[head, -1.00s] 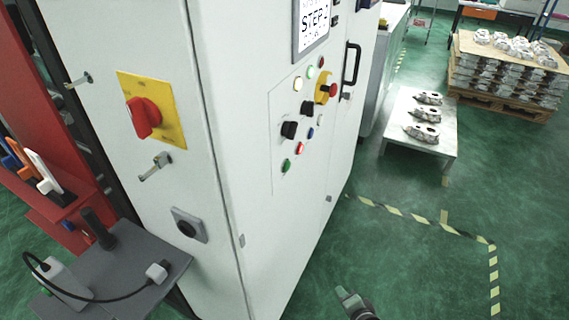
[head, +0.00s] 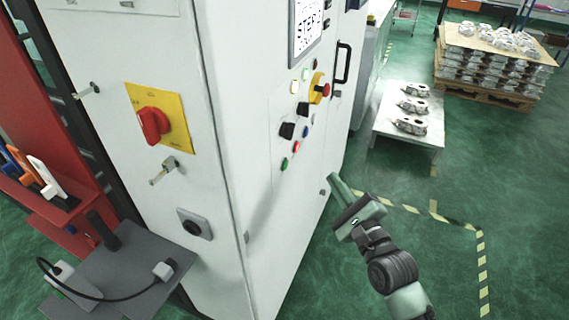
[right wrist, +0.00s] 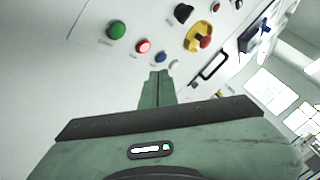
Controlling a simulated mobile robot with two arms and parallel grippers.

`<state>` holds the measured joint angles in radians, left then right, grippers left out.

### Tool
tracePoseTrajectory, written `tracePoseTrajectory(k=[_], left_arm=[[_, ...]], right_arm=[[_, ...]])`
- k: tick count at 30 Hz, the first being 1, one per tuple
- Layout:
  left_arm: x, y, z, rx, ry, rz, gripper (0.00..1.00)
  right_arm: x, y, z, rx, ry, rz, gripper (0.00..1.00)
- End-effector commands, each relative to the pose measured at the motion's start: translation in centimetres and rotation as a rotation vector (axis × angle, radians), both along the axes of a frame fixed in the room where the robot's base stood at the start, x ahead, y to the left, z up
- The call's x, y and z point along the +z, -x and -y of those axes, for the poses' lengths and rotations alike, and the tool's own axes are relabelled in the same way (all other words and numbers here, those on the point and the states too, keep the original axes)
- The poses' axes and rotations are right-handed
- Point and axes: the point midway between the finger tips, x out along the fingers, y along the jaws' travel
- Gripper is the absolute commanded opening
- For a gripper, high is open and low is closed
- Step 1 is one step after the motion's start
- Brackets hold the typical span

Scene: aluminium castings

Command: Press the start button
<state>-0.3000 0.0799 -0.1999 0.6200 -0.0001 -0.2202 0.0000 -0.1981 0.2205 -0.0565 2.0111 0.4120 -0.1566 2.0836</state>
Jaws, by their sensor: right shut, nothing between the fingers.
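The white cabinet's button panel carries a green button (head: 284,163) at its lower left. In the right wrist view the green button (right wrist: 117,30) is at the upper left, beside a red lit button (right wrist: 143,46). The small labels are unreadable, so I cannot tell which button is marked start. My right gripper (head: 334,180) is shut and empty, to the right of the panel buttons in the head view. In the right wrist view its fingertips (right wrist: 158,75) are just below a blue button (right wrist: 160,57), apparently short of the panel. My left gripper is out of view.
A yellow-backed red emergency knob (head: 320,88), black selector switches and a black door handle (head: 343,63) stick out of the cabinet (head: 235,130). A grey shelf (head: 125,275) juts out at left. A low table (head: 425,135) holds castings. Green floor is clear at right.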

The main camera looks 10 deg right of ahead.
Motion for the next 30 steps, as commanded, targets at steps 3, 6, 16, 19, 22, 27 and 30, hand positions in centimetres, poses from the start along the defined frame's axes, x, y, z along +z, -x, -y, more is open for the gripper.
tracePoseTrajectory(k=[3,6,16,19,22,27,30], left_arm=[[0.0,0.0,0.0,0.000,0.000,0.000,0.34],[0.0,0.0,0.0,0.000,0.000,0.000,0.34],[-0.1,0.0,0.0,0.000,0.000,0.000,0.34],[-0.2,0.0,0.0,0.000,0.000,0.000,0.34],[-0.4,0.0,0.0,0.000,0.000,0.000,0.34],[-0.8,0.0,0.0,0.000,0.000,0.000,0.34],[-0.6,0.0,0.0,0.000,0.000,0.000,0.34]], right_arm=[[0.3,0.0,0.0,0.001,-0.009,0.004,0.00],[0.3,0.0,0.0,0.001,-0.008,0.004,0.00],[0.2,-0.5,-0.7,0.000,-0.010,0.005,0.00],[0.2,-1.2,-1.7,0.000,-0.011,0.005,0.00],[0.2,-2.0,-3.0,0.000,-0.011,0.005,0.00],[0.2,-3.3,-5.0,0.001,-0.011,0.005,0.00],[0.3,-4.0,-5.9,0.000,-0.010,0.003,0.00]])
